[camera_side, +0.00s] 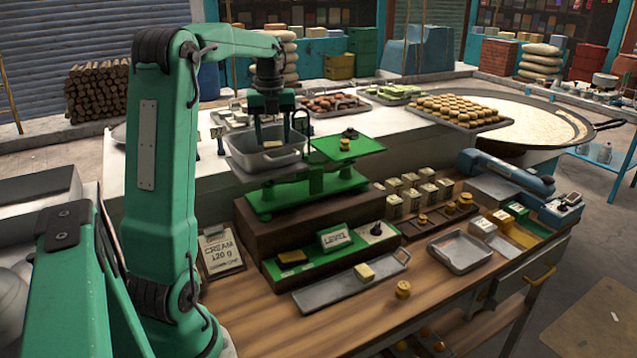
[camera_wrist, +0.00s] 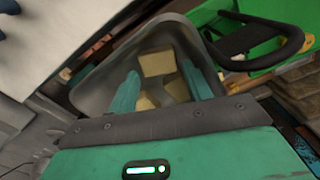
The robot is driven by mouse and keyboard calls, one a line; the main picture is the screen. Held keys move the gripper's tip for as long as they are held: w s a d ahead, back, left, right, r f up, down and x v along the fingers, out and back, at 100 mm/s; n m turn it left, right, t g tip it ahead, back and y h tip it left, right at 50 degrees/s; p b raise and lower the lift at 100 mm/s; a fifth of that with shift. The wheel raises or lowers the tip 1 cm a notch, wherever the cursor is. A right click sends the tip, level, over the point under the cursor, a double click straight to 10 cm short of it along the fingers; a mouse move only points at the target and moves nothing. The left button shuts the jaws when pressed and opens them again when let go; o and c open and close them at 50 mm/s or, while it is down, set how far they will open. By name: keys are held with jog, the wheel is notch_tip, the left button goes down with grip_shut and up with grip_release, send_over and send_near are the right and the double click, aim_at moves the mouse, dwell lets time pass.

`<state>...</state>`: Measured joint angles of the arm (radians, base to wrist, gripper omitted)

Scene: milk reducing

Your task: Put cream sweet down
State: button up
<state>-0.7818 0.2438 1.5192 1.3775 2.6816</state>
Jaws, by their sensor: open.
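My gripper (camera_side: 272,130) is over the grey metal scale pan (camera_side: 265,161). In the wrist view its two green fingers (camera_wrist: 160,72) are apart, pointing into the same pan (camera_wrist: 93,93). Several pale cream sweet pieces (camera_wrist: 157,63) lie in the pan, between and below the fingers. One cream piece (camera_side: 271,144) shows below the gripper in the side view; contact with the fingers cannot be told.
A "CREAM 120 g" card (camera_side: 223,252) stands by the balance, and a "LEVEL" sign (camera_side: 334,238) in front. A long tray (camera_side: 325,293) holds one cream block (camera_side: 364,272). A brass weight (camera_side: 403,289) stands nearby. An empty tray (camera_side: 461,252) lies right.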

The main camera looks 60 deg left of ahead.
aim_at(273, 145)
notch_tip(273, 145, up, 12)
jog(key=shift+f, duration=0.2)
dwell(0.4)
dwell(0.6)
jog(key=s+d+f+n+t+y, duration=0.1)
jog(key=d+f+n, duration=0.1)
jog(key=d+n, duration=0.6)
jog(key=d+f+n+t, duration=0.2)
jog(key=d+n, duration=0.1)
jog(key=d, duration=0.9)
jog(key=s+d+f+n+t+h, duration=0.1)
jog(key=s+d+f+n+t, duration=0.1)
jog(key=s+d+f+n, duration=0.6)
jog(key=d+f+n, duration=0.2)
jog(key=d, duration=0.1)
jog(key=shift+s+d+f+n+t, duration=0.15)
jog(key=shift+s+d+n+t, duration=0.15)
jog(key=shift+d+n, duration=0.1)
